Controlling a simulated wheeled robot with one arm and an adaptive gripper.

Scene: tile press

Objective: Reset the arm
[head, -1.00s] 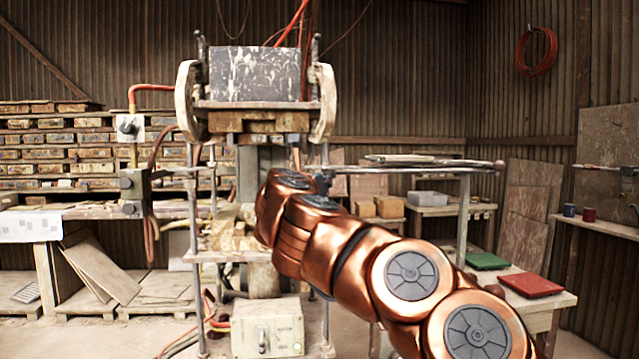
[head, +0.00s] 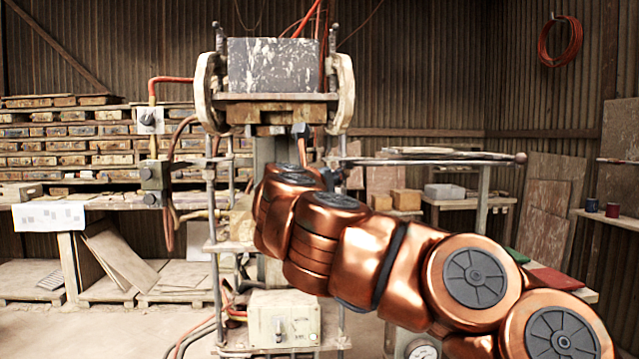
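My copper-coloured arm (head: 370,255) reaches from the lower right of the head view in front of the tile press (head: 268,100). My gripper itself does not show; the far end of the arm is turned away or hidden behind its own links. The press has a grey speckled block on top, a pale round cheek on each side and a brown wooden block under its plate. The arm covers part of the press's lower middle. I cannot tell whether it touches the press.
A long bar (head: 440,159) sticks out right from the press. A beige control box (head: 284,319) sits low in front. A red tile (head: 552,279) and a green tile (head: 517,256) lie at right, partly behind the arm. Stacked shelves (head: 80,145) fill the left.

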